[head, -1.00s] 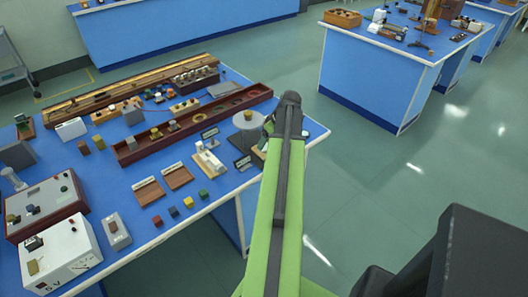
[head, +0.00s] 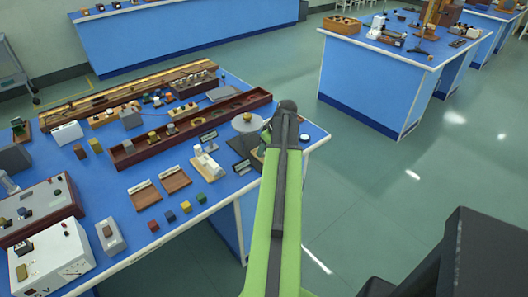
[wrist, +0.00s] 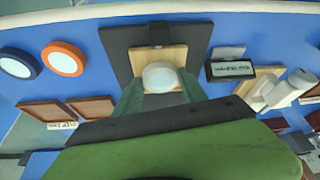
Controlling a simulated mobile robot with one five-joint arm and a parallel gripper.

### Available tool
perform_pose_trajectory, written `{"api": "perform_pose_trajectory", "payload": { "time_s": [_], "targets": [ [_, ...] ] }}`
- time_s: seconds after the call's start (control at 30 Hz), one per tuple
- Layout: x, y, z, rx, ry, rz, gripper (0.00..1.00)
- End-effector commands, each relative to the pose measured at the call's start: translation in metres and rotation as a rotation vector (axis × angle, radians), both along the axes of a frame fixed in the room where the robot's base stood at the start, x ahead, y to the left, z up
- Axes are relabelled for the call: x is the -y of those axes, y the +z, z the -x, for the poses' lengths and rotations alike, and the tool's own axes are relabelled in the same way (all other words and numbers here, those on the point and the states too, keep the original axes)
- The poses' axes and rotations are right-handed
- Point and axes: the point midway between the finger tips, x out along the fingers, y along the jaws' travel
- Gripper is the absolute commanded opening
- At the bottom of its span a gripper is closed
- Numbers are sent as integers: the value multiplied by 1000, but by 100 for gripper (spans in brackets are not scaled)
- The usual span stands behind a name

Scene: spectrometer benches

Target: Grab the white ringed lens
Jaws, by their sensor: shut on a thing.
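The white ringed lens (wrist: 160,76) is in the middle of the wrist view, a pale round disc with a white rim. It is over a light wooden block (wrist: 178,56) on a dark board (wrist: 121,42). My gripper (wrist: 160,88) is shut on the lens, with a green finger on each side. I cannot tell whether the lens is lifted off the block. In the head view my gripper (head: 264,138) is low over the bench's right end, and the arm hides the lens.
A blue ringed lens (wrist: 18,63) and an orange ringed lens (wrist: 63,58) lie to the left in the wrist view. Brown trays (wrist: 91,107) are nearby. A small black stand with a label (wrist: 231,69) and a white device (wrist: 292,88) are to the right.

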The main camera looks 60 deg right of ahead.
Motion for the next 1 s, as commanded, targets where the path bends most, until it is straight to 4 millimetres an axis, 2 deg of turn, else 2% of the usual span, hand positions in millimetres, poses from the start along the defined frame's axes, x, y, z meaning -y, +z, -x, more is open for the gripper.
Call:
{"api": "perform_pose_trajectory", "payload": {
  "time_s": [0.27,0.57,1.0],
  "targets": [
    [0,6,0,0,1,0,2],
    [0,48,-1,0,1,0,2],
    [46,103,82,1,-2,0,2]
  ]
}}
